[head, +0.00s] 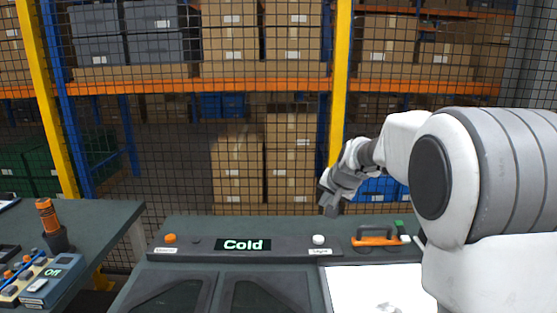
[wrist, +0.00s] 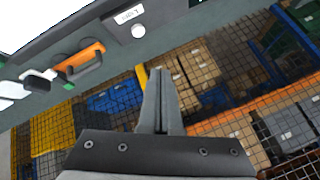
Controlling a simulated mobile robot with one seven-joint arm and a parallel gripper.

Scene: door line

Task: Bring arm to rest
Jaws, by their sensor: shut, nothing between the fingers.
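My white and grey arm reaches in from the right side of the head view. My gripper (head: 329,206) is held above the back right part of the dark workbench, near the white button (head: 318,239), and touches nothing that I can see. In the wrist view my gripper (wrist: 159,75) shows its two fingers together with nothing between them. The white button also shows in the wrist view (wrist: 138,31), beyond the fingertips.
The workbench (head: 190,229) carries an orange button (head: 170,238), a display reading "Cold" (head: 244,244), an orange handle (head: 376,238) and a white panel (head: 352,287). Mesh fencing and shelves stand behind.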

